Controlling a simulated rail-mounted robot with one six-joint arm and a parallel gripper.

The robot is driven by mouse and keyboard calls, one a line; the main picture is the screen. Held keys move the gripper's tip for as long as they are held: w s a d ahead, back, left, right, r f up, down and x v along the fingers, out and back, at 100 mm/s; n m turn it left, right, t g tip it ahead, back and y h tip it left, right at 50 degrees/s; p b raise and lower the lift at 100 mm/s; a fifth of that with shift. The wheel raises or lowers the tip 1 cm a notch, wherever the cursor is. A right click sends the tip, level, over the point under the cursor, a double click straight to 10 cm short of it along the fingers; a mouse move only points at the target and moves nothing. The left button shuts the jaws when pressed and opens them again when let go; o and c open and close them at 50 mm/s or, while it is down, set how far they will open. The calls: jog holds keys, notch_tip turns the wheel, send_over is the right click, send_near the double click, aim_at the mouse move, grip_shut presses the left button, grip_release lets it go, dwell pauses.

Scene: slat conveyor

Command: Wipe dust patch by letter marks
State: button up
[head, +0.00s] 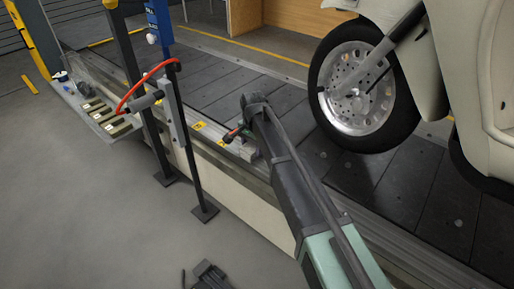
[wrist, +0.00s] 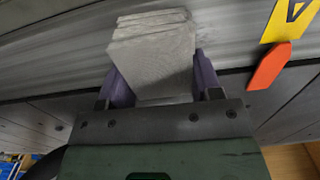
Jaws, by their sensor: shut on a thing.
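My gripper (wrist: 162,80) has purple fingers shut on a pale grey block (wrist: 153,45) in the wrist view. The block's far end lies over a streaked grey metal rail (wrist: 60,55); I cannot tell whether it touches. A yellow letter mark (wrist: 290,20) with a black character is to the right of the block. In the head view, yellow marks (head: 198,126) lie along the conveyor's edge, near the end of my arm. The held block is not clear there. Pale smears show on the rail, but I cannot mark out the dust patch.
An orange pointer (wrist: 269,66) stands beside the yellow mark, right of my gripper. A scooter wheel (head: 365,88) stands on the dark slats (head: 300,120). A post with a red curved hose (head: 145,85) and a tray with several blocks (head: 122,128) are at left.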

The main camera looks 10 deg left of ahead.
jog(key=shift+w+a, duration=0.45)
jog(key=shift+a, duration=0.45)
jog(key=shift+w+a, duration=0.5)
jog(key=shift+a, duration=0.4)
jog(key=shift+w+a, duration=0.45)
jog(key=shift+a, duration=0.45)
notch_tip(320, 180, up, 6)
jog(key=p, duration=0.6)
jog(key=shift+d, duration=0.1)
notch_tip(320, 180, up, 3)
jog(key=p, duration=0.3)
jog(key=shift+f, duration=0.1)
